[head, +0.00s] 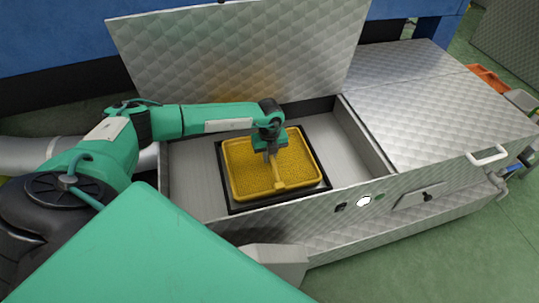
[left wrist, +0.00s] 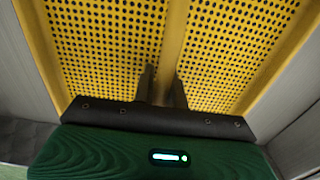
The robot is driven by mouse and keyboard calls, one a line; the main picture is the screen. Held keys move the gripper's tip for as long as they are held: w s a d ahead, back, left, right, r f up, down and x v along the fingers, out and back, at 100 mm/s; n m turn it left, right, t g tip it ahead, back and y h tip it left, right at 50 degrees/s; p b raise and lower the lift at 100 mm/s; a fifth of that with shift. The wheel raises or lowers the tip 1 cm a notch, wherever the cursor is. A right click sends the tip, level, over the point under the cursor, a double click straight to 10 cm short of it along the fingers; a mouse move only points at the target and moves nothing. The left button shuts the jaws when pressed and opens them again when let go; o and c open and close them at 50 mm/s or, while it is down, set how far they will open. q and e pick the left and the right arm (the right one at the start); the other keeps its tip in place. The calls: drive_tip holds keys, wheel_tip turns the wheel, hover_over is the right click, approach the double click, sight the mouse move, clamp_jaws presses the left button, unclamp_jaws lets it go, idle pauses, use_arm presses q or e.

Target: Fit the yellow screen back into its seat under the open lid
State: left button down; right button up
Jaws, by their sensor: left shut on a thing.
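The yellow screen (head: 243,176) is a perforated tray-like panel with a raised rim and a central rib. It lies over a black frame (head: 322,184), the seat, inside the open metal box. I cannot tell whether it is fully down in it. My left gripper (head: 270,156) is above the screen and shut on its central rib; the left wrist view shows both fingers (left wrist: 163,90) on either side of the rib, with the perforated screen (left wrist: 105,45) filling the view. The lid (head: 240,50) stands open behind the box. My right gripper is not in view.
The box's front wall (head: 300,205) and right inner wall (head: 365,135) bound the opening. A closed metal cover (head: 430,100) with a white handle (head: 487,156) lies to the right. Bare box floor (head: 190,170) shows left of the frame. An orange object (head: 487,78) is at far right.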

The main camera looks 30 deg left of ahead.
use_arm(q)
drive_tip(key=shift+f+b, duration=0.3)
drive_tip(key=shift+f, duration=0.35)
drive_tip(key=c, duration=1.3)
unclamp_jaws()
drive_tip(key=shift+c, duration=0.2)
drive_tip(key=shift+f, duration=0.1)
